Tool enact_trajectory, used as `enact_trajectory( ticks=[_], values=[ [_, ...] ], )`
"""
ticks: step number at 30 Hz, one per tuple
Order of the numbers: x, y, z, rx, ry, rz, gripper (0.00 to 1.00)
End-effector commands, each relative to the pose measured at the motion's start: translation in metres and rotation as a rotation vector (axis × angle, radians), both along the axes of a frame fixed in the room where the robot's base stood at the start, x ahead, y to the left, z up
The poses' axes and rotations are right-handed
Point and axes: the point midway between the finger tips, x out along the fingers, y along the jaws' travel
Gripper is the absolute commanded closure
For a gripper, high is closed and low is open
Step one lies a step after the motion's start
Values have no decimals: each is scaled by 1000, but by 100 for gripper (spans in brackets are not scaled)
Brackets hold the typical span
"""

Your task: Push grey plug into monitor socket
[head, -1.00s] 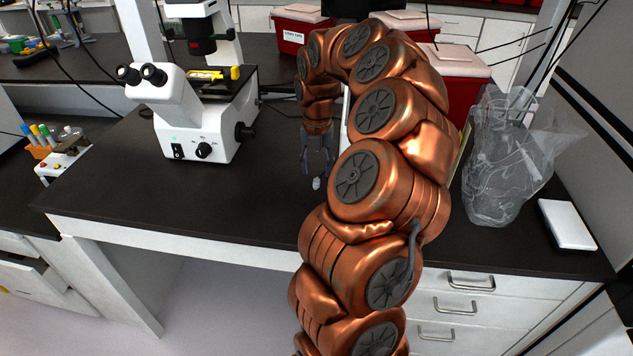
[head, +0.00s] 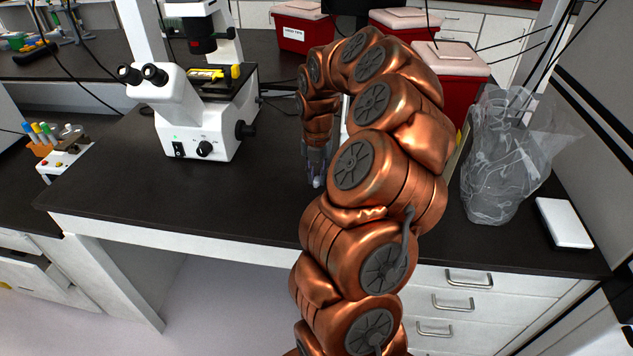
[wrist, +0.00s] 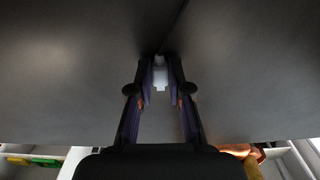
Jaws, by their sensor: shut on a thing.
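My gripper (head: 317,180) points down over the black bench top, partly hidden by my arm in the head view. In the wrist view my gripper (wrist: 160,65) has its two fingers close together at the tips, shut on a small light grey plug (wrist: 160,77). The plug is just above or on the dark bench surface; I cannot tell which. A dark screen-like thing (head: 349,6) shows at the top edge of the head view, mostly cut off. I cannot make out the monitor socket.
A white microscope (head: 200,115) stands left of my gripper on the black bench (head: 130,195). Red bins (head: 460,80) stand behind my arm. A clear plastic bag (head: 500,160) and a white box (head: 565,222) lie to the right. The bench between microscope and gripper is clear.

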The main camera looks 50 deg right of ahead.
Motion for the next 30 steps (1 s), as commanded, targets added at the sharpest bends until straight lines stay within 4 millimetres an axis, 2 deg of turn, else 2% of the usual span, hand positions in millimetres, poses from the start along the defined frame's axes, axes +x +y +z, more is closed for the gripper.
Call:
enact_trajectory(
  ticks=[10,23,30],
  values=[
    [0,0,4,0,0,0,100],
    [1,0,36,-2,-4,-1,100],
    [-6,17,36,1,1,3,100]
  ],
)
